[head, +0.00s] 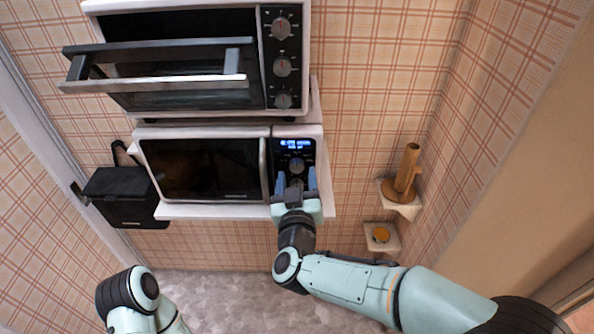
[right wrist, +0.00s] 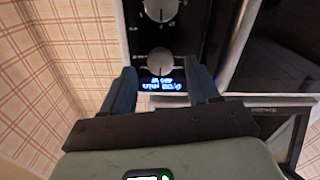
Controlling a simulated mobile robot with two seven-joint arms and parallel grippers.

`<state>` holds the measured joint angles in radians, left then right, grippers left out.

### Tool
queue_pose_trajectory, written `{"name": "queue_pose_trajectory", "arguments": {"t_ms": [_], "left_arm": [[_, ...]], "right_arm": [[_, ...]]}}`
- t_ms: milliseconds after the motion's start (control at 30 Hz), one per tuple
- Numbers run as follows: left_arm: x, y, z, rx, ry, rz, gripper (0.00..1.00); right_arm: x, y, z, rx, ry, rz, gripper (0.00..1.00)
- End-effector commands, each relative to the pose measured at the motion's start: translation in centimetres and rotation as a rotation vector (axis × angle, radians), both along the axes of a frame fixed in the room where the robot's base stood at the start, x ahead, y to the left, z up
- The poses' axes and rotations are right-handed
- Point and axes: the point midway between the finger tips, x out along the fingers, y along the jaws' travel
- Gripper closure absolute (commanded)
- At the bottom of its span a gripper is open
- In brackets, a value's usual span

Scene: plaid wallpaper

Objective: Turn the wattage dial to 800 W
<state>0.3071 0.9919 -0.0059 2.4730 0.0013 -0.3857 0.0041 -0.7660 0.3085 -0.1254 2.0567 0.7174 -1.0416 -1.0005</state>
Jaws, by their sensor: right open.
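The white microwave (head: 263,207) stands on a shelf, with a black control panel at its right. A lit blue display (head: 297,144) is at the panel's top, with a silver dial (head: 296,166) below it. The right wrist view shows the display (right wrist: 162,84) inverted, the upper dial (right wrist: 158,62) and a second dial (right wrist: 160,10); my gripper hides the second in the head view. Labels are too small to tell which is the wattage dial. My right gripper (head: 296,184) is open and empty in front of the panel. Only part of my left arm shows, not its gripper.
A toaster oven (head: 284,60) with several knobs sits above, its door (head: 160,84) tilted open. A black box (head: 118,196) hangs at left. Small wall shelves at right hold a brown wooden object (head: 406,170) and an orange round item (head: 381,234).

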Motion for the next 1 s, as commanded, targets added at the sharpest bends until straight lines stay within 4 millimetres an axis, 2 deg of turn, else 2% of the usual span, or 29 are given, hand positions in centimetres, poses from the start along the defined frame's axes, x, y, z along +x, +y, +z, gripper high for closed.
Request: {"name": "queue_pose_trajectory", "arguments": {"t_ms": [200,467,500,567,600,667,1000], "left_arm": [[0.4,0.0,0.6,0.0,-0.006,0.0,0.55],[0.4,0.0,0.5,0.0,-0.004,0.0,0.55],[0.4,0.0,0.5,0.0,-0.004,0.0,0.55],[0.4,0.0,0.5,0.0,-0.004,0.0,0.55],[0.4,0.0,0.5,0.0,-0.004,0.0,0.55],[0.4,0.0,0.5,0.0,-0.004,0.0,0.55],[0.0,0.0,-0.1,0.0,0.0,0.0,0.55]], "right_arm": [[1.7,0.0,0.0,-0.001,0.0,0.0,0.4],[1.8,0.0,-0.1,0.0,0.001,0.001,0.4],[1.8,0.0,-0.1,0.0,0.001,0.001,0.46],[1.8,0.0,-0.1,0.0,0.001,0.001,0.66],[1.7,0.0,-0.1,0.0,0.001,0.001,0.79],[1.7,0.0,-0.1,0.0,0.001,0.001,0.96],[1.7,0.0,-0.2,0.037,0.001,0.0,0.96]]}}
